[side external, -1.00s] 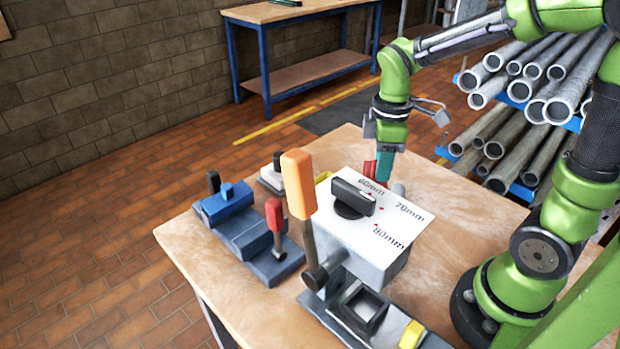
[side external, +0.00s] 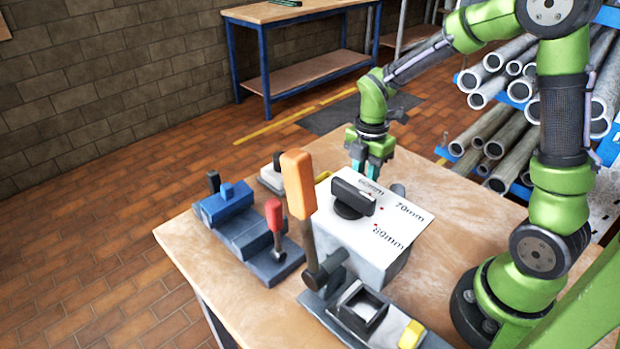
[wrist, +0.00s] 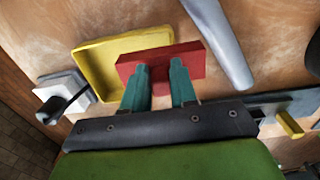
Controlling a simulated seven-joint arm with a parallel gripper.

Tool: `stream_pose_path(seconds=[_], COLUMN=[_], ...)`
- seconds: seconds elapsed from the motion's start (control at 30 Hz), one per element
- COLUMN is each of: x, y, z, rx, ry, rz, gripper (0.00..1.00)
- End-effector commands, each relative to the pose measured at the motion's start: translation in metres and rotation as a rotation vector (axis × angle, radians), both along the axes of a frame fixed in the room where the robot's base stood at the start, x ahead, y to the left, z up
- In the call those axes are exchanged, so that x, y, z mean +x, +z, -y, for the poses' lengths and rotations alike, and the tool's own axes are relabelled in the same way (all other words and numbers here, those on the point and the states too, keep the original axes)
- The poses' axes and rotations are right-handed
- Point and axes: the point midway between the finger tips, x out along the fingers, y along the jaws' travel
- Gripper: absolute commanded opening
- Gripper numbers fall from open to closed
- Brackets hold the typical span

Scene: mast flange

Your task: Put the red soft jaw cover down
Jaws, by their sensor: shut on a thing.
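The red soft jaw cover (wrist: 160,64) is a flat red block. In the wrist view it sits across the teal fingertips of my gripper (wrist: 160,82), which is shut on it. In the side view my gripper (side external: 366,172) points down behind the white-topped block, and the cover is hidden there. In the wrist view the cover overlaps the right edge of a yellow tray (wrist: 88,72). I cannot tell whether the cover touches the tray or the table.
The white-topped block (side external: 400,215) with a black knob (side external: 352,193) stands in front of my gripper. A grey bar (wrist: 218,40) lies right of the cover. A blue fixture (side external: 240,228) and an orange-handled lever (side external: 298,185) are at the left. Pipes (side external: 490,130) are racked behind.

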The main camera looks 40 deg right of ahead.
Motion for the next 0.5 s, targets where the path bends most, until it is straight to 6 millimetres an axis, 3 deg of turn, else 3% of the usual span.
stream_pose_path(seconds=[0.1, 0.2, 0.4, 0.5], x=[0.028, 0.042, 0.059, 0.056], y=[-0.004, -0.004, -0.006, -0.024], z=[0.003, 0.005, 0.007, 0.006], rx=[0.0, 0.0, 0.0, 0.0], ry=[0.001, 0.0, -0.001, 0.001], rz=[-0.002, -0.001, -0.001, -0.007], gripper=[0.0, 0.0, 0.0, 0.0])
